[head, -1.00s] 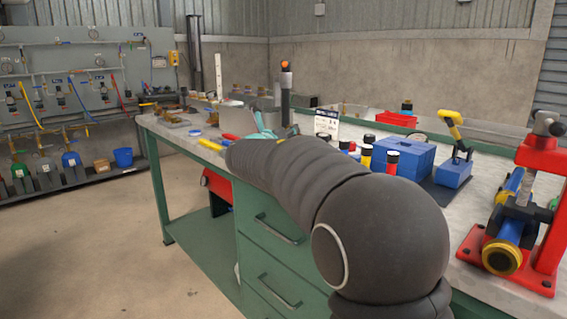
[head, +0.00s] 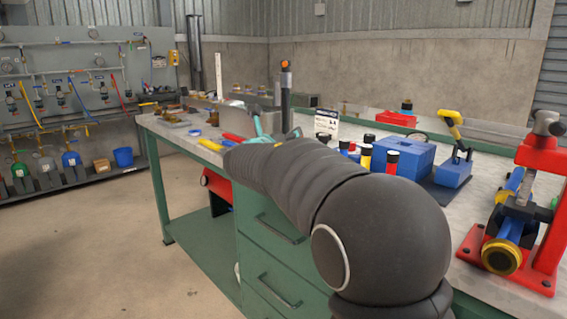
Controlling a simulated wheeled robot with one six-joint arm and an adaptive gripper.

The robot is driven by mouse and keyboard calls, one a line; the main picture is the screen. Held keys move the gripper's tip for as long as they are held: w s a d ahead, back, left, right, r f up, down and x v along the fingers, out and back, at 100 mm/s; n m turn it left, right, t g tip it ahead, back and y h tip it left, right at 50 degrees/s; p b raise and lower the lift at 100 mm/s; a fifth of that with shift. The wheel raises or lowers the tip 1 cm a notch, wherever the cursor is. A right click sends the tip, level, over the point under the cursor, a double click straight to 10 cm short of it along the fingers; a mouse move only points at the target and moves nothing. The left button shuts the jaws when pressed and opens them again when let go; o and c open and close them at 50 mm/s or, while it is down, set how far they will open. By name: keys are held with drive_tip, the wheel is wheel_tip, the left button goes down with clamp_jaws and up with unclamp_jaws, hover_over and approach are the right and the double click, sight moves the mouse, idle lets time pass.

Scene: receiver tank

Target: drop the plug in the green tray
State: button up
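My arm reaches from the lower right toward the bench in the head view, and its dark sleeve covers part of the bench top. My gripper is not clearly visible beyond the sleeve, so its fingers and anything in them are hidden. I cannot make out the plug. A teal item (head: 263,132) shows just beyond the far end of the sleeve; I cannot tell what it is.
A blue box (head: 404,155), several capped cylinders and a yellow-handled tool (head: 455,155) stand right of my arm. A red vise-like stand (head: 540,200) is at the right edge. A tall dark post (head: 286,98) with an orange tip stands behind the sleeve. The floor at left is clear.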

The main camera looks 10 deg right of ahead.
drive_tip(key=v, duration=1.1)
drive_tip(key=shift+s, duration=0.25)
